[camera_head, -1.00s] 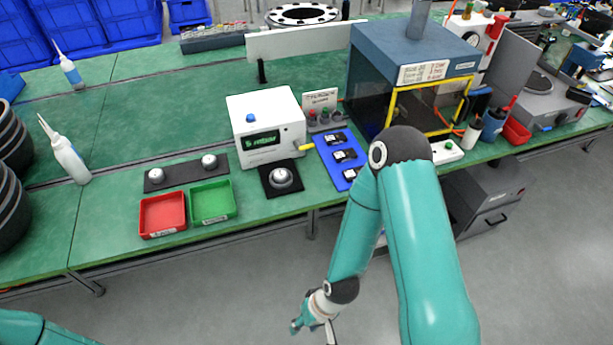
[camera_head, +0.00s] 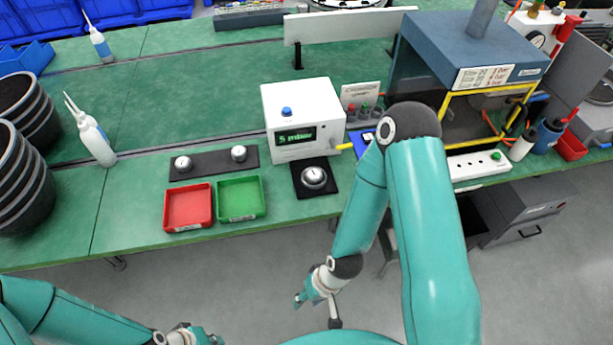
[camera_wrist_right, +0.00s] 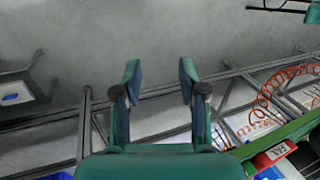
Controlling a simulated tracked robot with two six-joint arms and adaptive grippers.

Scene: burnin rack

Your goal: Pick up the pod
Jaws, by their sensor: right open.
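Several round silver-white pods are on the bench in the head view. One pod (camera_head: 314,177) sits on a black square pad (camera_head: 301,188) in front of a white box with a green display (camera_head: 303,118). Two more, a left pod (camera_head: 183,163) and a right pod (camera_head: 239,153), sit on a dark strip (camera_head: 211,162). I cannot tell which one is meant. My right gripper (camera_head: 300,301) hangs empty over the floor in front of the bench, apart from them. In the right wrist view its fingers (camera_wrist_right: 159,80) are spread. My left gripper (camera_head: 206,338) is partly cut off at the bottom edge.
A red tray (camera_head: 188,226) and a green tray (camera_head: 242,217) stand at the bench's front edge. A white bottle (camera_head: 95,143) and black reels (camera_head: 30,110) are at the left. A blue enclosure with yellow frame (camera_head: 468,45) stands right. The green bench behind the strip is clear.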

